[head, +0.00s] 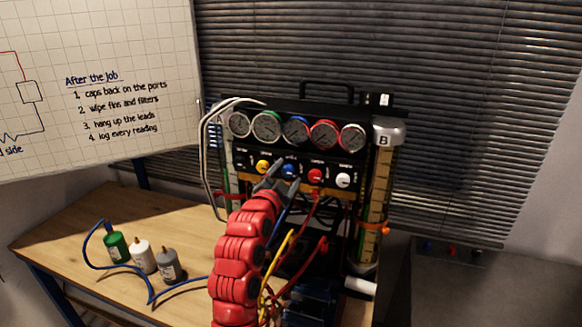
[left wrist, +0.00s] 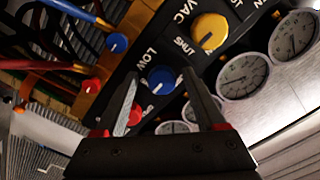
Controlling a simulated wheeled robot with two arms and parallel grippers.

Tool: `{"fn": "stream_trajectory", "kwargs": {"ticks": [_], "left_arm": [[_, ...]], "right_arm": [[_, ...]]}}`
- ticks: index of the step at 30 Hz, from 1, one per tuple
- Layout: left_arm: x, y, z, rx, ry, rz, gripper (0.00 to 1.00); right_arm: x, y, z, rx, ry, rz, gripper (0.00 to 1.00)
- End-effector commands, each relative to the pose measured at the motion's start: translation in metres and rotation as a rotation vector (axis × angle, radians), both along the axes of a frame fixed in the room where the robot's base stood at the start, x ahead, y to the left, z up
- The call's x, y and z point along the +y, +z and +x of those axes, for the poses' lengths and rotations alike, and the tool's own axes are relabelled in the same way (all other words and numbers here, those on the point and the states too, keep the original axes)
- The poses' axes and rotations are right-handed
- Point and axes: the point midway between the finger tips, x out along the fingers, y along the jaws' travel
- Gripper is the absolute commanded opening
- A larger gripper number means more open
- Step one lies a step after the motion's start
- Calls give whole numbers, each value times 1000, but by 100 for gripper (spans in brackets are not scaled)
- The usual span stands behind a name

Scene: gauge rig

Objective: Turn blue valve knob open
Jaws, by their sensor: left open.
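The blue valve knob (head: 289,171) sits in the row of knobs on the gauge rig's front panel, between the yellow knob (head: 263,167) and the red knob (head: 315,176). In the left wrist view the blue knob (left wrist: 162,79) is beside the label LOW, with its white mark toward the word SHUT. My left gripper (head: 278,178) is in front of the panel at the blue knob. In the left wrist view its open fingers (left wrist: 163,90) point at the knob, one on either side; I cannot tell whether they touch it. My right gripper is out of view.
Several round gauges (head: 296,129) line the panel above the knobs. A white knob (head: 343,180) is at the right end. Yellow and red hoses (head: 275,262) hang below the panel.

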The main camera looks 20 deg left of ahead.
Motion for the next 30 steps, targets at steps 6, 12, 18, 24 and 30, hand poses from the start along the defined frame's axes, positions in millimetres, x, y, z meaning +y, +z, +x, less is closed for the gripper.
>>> {"fn": "stream_trajectory", "kwargs": {"ticks": [6,12,18,24,30], "left_arm": [[0,0,0,-1,0,0,72],[0,0,0,-2,1,0,47],[0,0,0,-2,1,0,11],[0,0,0,-2,1,-1,0],[0,-1,0,-3,-1,-27,0]], "right_arm": [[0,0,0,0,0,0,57],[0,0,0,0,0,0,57],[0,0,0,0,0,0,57],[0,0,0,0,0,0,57],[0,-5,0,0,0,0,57]]}}
